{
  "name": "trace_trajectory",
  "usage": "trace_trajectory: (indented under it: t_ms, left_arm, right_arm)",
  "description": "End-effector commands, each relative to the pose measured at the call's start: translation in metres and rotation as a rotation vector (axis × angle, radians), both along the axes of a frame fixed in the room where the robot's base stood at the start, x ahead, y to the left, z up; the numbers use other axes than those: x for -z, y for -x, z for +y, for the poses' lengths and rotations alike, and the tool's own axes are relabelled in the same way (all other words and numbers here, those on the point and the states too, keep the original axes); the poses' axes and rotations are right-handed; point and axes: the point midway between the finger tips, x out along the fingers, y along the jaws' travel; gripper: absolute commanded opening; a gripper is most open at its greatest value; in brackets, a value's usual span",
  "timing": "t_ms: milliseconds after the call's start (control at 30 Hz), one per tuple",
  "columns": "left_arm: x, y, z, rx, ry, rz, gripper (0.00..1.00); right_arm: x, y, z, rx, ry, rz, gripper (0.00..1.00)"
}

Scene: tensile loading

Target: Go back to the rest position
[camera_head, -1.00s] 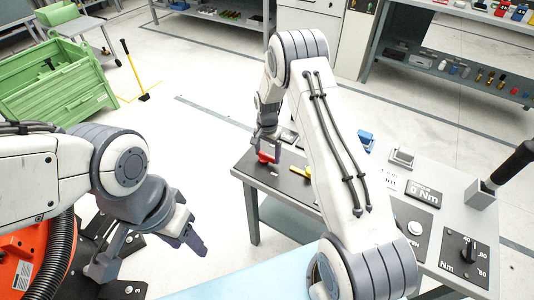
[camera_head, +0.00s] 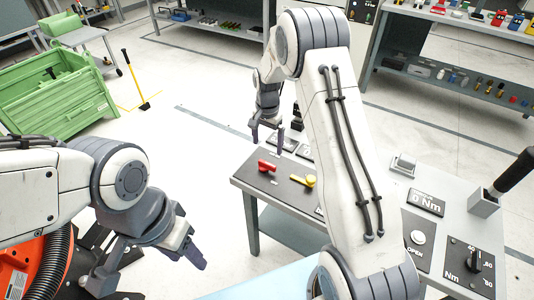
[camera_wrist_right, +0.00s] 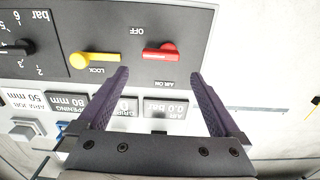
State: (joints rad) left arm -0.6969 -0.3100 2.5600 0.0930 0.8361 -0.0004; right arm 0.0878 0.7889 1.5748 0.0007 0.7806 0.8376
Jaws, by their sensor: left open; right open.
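My right gripper (camera_head: 268,132) is open and empty in the head view, raised above the back left corner of the grey table. A red handle (camera_head: 267,165) and a yellow handle (camera_head: 304,181) sit on the dark panel in front of it. In the right wrist view the open fingers (camera_wrist_right: 160,92) point toward the panel. There the red handle (camera_wrist_right: 160,53) lies between and beyond the fingertips, apart from them, and the yellow handle (camera_wrist_right: 94,60) is to its left. My left gripper (camera_head: 197,248) hangs open at the lower left, clear of the table.
The grey table (camera_head: 252,225) carries an OPEN button (camera_head: 418,237), a Nm dial (camera_head: 474,259) and a 0 Nm display (camera_head: 426,203). A green crate (camera_head: 60,95) stands at the left. Shelves (camera_head: 450,80) stand at the back.

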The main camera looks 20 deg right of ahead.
Motion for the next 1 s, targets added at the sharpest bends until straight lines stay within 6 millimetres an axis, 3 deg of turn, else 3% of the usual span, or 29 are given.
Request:
trace_trajectory:
  t_ms: [133,667,767,867,1000]
  left_arm:
    - [0.001,0.0,0.0,0.0,0.0,0.0,0.5]
    - [0.001,0.0,0.0,0.0,0.0,0.0,0.5]
    - [0.001,0.0,0.0,0.0,0.0,0.0,0.5]
    - [0.001,0.0,0.0,0.0,0.0,0.0,0.5]
    - [0.001,0.0,0.0,0.0,0.0,0.0,0.5]
  right_arm:
    - [-0.01,0.0,0.0,0.001,0.0,0.0,1.0]
    - [-0.015,0.003,0.007,-0.023,-0.001,-0.001,1.0]
    - [-0.035,0.015,0.033,-0.118,-0.005,-0.008,1.0]
    - [-0.066,0.043,0.076,-0.3,-0.012,-0.019,1.0]
    - [-0.108,0.112,0.137,-0.626,-0.025,-0.032,1.0]
